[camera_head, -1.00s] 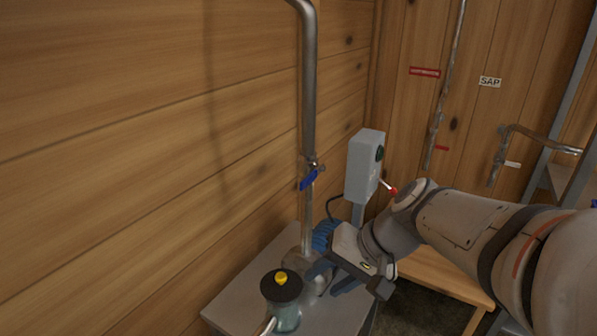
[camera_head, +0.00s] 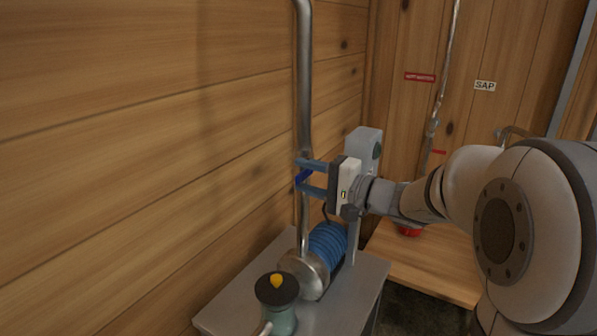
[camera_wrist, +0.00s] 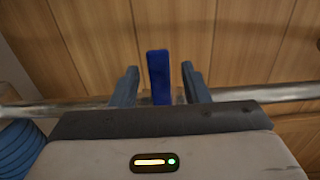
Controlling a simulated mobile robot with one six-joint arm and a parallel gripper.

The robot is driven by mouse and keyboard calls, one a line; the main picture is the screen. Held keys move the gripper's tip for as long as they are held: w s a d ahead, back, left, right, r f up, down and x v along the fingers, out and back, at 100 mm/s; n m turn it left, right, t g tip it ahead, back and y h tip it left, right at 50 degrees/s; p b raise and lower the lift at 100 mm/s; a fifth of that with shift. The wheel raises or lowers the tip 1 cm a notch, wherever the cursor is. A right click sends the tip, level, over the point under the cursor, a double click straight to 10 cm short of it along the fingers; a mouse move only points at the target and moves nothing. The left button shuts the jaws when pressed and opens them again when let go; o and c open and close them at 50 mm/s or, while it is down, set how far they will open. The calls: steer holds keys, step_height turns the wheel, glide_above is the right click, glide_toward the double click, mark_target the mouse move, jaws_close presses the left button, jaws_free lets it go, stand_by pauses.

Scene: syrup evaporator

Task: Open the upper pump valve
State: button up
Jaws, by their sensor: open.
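The upper pump valve has a blue lever handle (camera_head: 304,178) on the upright steel pipe (camera_head: 305,110) above the pump. My gripper (camera_head: 306,178) is level with the handle, its two blue-grey fingers one above and one below it in the head view. In the wrist view the handle (camera_wrist: 159,76) stands between the open fingers (camera_wrist: 160,84), with a gap visible on both sides. The pipe (camera_wrist: 265,93) runs across behind it. The fingers partly hide the valve body in the head view.
The blue pump motor (camera_head: 328,243) sits on a grey stand (camera_head: 355,287) below. A black-topped canister with a yellow knob (camera_head: 277,283) stands in front. A grey switch box (camera_head: 369,142) is behind my gripper. The plank wall (camera_head: 130,150) is close on the left.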

steer(key=shift+x, duration=1.5)
steer(key=shift+c, duration=0.3)
jaws_close()
